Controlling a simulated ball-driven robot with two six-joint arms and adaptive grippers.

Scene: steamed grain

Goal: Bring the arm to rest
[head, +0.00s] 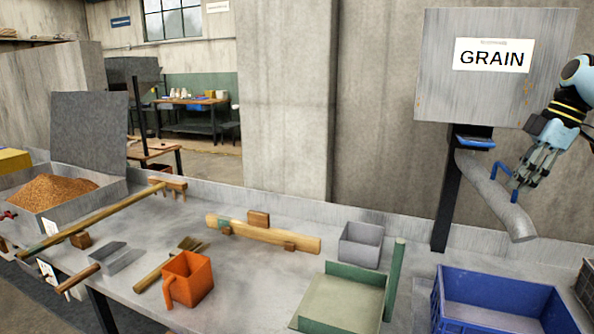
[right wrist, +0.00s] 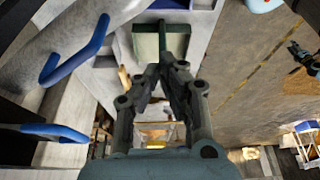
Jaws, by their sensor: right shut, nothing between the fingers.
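My right gripper (head: 519,181) is at the far right of the head view, its arm coming in from the right edge. It is raised above the bench, fingers together and empty, pointing down. It is close to the grey spout (head: 490,192) and a blue handle (head: 501,176) under the grain hopper (head: 490,68). In the right wrist view the closed fingers (right wrist: 164,72) have nothing between them. Two blue bars (right wrist: 82,52) are to their left, apart from the fingers.
A blue crate (head: 500,277) stands below the gripper. A green tray (head: 335,300), a grey bin (head: 361,245) and an orange jug (head: 187,279) stand on the bench. A grain bin (head: 108,200) with its lid up is at left. Wooden tools lie between.

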